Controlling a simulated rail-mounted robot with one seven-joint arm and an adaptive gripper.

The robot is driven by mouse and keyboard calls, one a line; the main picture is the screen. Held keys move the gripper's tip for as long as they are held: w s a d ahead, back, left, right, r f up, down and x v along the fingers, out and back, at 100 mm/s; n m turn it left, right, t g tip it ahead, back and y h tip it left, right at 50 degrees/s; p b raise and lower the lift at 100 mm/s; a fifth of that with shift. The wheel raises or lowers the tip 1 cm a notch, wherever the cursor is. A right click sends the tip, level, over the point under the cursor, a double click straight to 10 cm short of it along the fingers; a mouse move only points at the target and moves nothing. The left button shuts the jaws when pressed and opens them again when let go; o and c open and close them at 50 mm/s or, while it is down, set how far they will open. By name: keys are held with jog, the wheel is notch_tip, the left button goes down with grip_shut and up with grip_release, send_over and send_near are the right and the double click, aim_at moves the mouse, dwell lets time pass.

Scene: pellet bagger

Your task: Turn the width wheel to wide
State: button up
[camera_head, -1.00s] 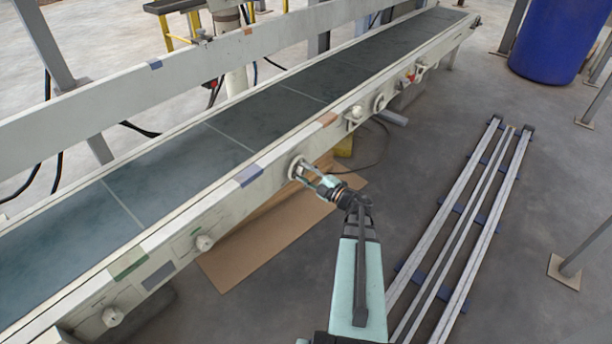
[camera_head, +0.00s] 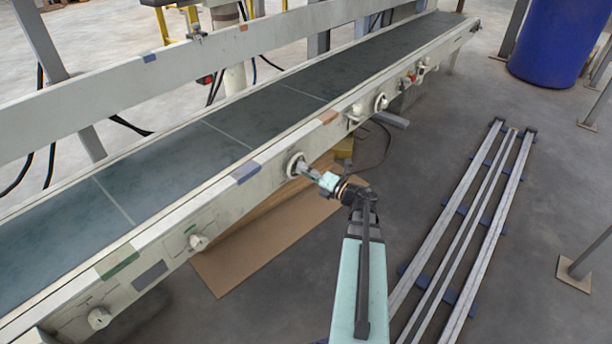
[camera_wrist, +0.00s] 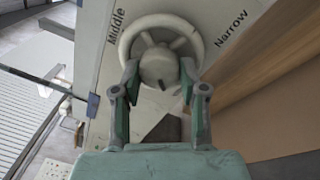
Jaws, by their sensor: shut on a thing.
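The width wheel (camera_head: 295,163) is a pale round handwheel on the near side rail of the conveyor. In the wrist view the wheel (camera_wrist: 198,42) shows its rim, spokes and a round hub. The word "Middle" is printed to its left and "Narrow" to its right; no "Wide" label shows there. My gripper (camera_head: 308,170) reaches the wheel from the front right. In the wrist view my gripper (camera_wrist: 159,75) has one finger on each side of the hub and is shut on the wheel's middle. The exact finger contact is partly hidden.
The conveyor belt (camera_head: 170,172) runs behind the rail. Other knobs sit along the rail, one (camera_head: 197,242) to the left and one (camera_head: 380,102) to the right. A cardboard sheet (camera_head: 225,265) lies below. Long metal rails (camera_head: 475,215) lie on the floor at right, near a blue barrel (camera_head: 550,40).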

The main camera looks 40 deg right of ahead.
jog(key=shift+w+n+b, duration=0.1)
jog(key=shift+n+b, duration=0.45)
jog(key=shift+n, duration=1.15)
jog(key=o, duration=1.2)
jog(key=shift+c, duration=0.2)
jog(key=v, duration=1.2)
jog(key=shift+d, duration=0.15)
